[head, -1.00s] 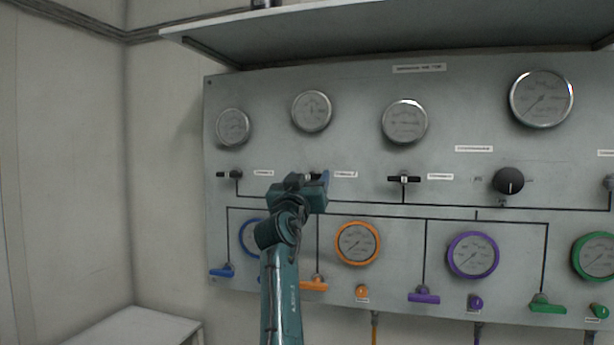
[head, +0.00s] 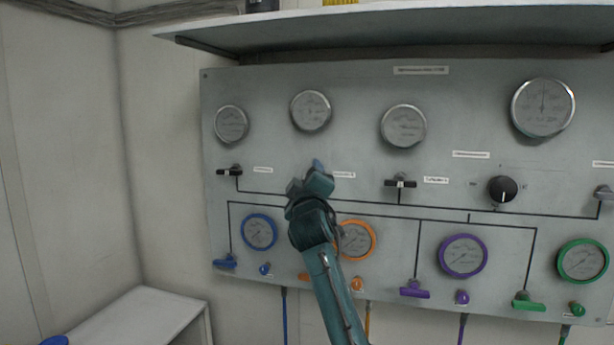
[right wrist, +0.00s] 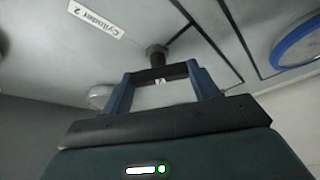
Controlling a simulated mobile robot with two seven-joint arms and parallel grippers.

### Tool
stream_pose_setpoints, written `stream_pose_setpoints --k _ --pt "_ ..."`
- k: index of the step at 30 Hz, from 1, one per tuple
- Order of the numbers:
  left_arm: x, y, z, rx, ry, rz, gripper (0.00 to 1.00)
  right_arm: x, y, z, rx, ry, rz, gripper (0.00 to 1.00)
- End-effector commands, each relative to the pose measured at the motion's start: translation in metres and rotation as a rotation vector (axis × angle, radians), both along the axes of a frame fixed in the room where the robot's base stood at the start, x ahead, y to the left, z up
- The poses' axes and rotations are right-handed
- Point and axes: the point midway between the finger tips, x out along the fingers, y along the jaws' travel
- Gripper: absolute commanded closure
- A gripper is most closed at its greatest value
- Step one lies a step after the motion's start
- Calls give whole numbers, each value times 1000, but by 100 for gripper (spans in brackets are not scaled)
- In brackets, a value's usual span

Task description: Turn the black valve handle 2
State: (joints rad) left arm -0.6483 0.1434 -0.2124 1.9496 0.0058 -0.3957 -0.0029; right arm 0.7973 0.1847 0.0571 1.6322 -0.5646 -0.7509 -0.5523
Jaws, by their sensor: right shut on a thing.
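Black valve handle 2 (right wrist: 158,74) is a short black bar on a round stem, beside the "Cylinder 2" label (right wrist: 96,17) in the right wrist view. My right gripper (right wrist: 162,82) is shut on it, with one blue finger at each end of the bar. In the head view my right gripper (head: 317,180) covers the handle, between two similar black valve handles, left (head: 230,170) and right (head: 400,183). The gripper looks tilted there. My left gripper is not in view.
The grey panel (head: 270,85) carries gauges, a black knob (head: 502,189) and coloured handles, such as the purple one (head: 414,291). A shelf (head: 400,28) juts out above. A white table (head: 150,315) stands lower left.

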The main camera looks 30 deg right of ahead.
Motion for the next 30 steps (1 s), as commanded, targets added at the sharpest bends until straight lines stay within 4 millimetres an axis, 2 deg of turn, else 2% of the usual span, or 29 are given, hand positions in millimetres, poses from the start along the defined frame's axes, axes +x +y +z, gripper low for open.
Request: stream_pose_setpoints --k 15,30 --pt "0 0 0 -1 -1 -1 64 -1 -1 2 -245 283 -2 63" --pt "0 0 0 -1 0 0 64 0 -1 1 -299 350 -2 63"
